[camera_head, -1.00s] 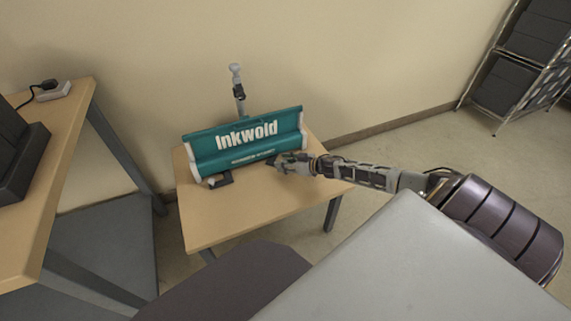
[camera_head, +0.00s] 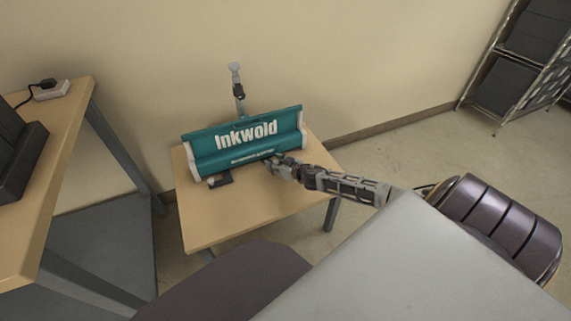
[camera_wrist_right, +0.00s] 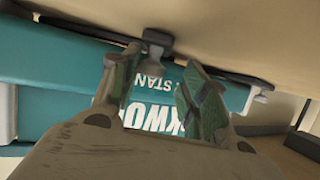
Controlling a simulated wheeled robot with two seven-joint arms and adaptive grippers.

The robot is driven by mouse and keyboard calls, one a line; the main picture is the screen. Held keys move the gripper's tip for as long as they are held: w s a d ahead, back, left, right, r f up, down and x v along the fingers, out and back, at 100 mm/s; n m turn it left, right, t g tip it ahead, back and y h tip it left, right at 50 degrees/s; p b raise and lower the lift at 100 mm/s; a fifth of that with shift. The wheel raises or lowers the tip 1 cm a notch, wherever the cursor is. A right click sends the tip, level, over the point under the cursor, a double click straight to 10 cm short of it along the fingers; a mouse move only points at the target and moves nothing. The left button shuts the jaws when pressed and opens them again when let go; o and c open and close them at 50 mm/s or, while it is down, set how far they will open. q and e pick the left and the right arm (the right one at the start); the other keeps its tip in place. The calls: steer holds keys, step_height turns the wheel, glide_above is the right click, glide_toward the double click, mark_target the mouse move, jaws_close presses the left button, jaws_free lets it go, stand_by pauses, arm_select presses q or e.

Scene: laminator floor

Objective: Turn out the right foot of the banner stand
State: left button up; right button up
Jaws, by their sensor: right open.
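The banner stand (camera_head: 246,142) is a teal case with white "Inkwold" lettering and pale end caps, lying along a small wooden table. A dark foot (camera_head: 221,181) sticks out from its front at the left end. My right gripper (camera_head: 272,163) is low at the front right of the case. In the right wrist view, its two fingers (camera_wrist_right: 160,60) are open in front of the upside-down lettering. A small dark piece (camera_wrist_right: 157,40), probably the right foot, shows just beyond and between the fingertips; contact cannot be told. The gripper hides it in the head view. My left gripper is out of view.
The small wooden table (camera_head: 225,225) has bare room in front of the stand. A larger table (camera_head: 55,150) with a dark device stands at left. A wire shelf (camera_head: 510,75) is at far right.

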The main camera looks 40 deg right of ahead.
steer(key=shift+w+a+m+h, duration=0.6)
steer(key=shift+m+h, duration=0.1)
steer(key=shift+h, duration=0.2)
steer(key=shift+w+a+m+h+b, duration=0.3)
steer(key=shift+m+h, duration=0.2)
steer(key=shift+s, duration=0.1)
steer(key=p+v, duration=0.3)
steer(key=v, duration=1)
steer(key=shift+s+p, duration=0.25)
steer(key=shift+p, duration=0.1)
stand_by(0.4)
steer(key=shift+r, duration=0.15)
